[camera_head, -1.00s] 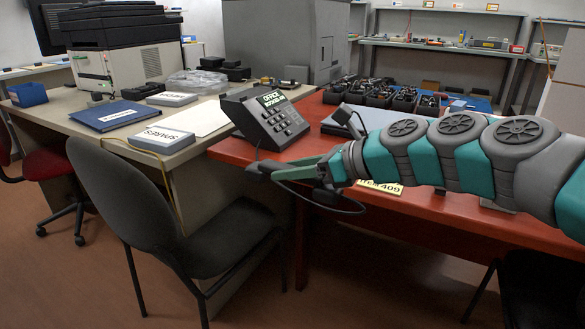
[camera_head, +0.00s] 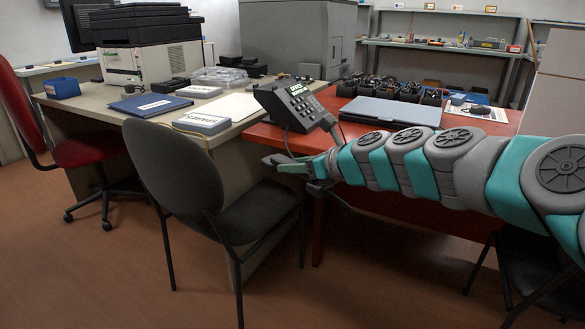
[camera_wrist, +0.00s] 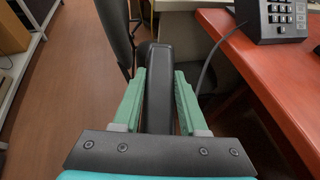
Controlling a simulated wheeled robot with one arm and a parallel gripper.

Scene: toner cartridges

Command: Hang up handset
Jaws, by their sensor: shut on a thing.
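The black desk phone (camera_head: 291,104) with a keypad and a label on top stands at the left end of the red desk (camera_head: 262,137). It also shows at the upper right of the wrist view (camera_wrist: 277,20). My gripper (camera_head: 282,164) is low, off the front-left edge of the red desk. In the wrist view my green fingers (camera_wrist: 160,98) are shut on the black handset (camera_wrist: 159,75), which points away from me between them. The handset is apart from the phone. A cord (camera_wrist: 207,74) runs down from near the phone; its lower end is hidden.
A black chair (camera_head: 180,172) stands close to the left of my gripper. The pale desk (camera_head: 98,112) behind it bears a printer (camera_head: 150,62) and a blue folder (camera_head: 150,105). A grey laptop-like slab (camera_head: 392,112) lies on the red desk. Open floor lies in front.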

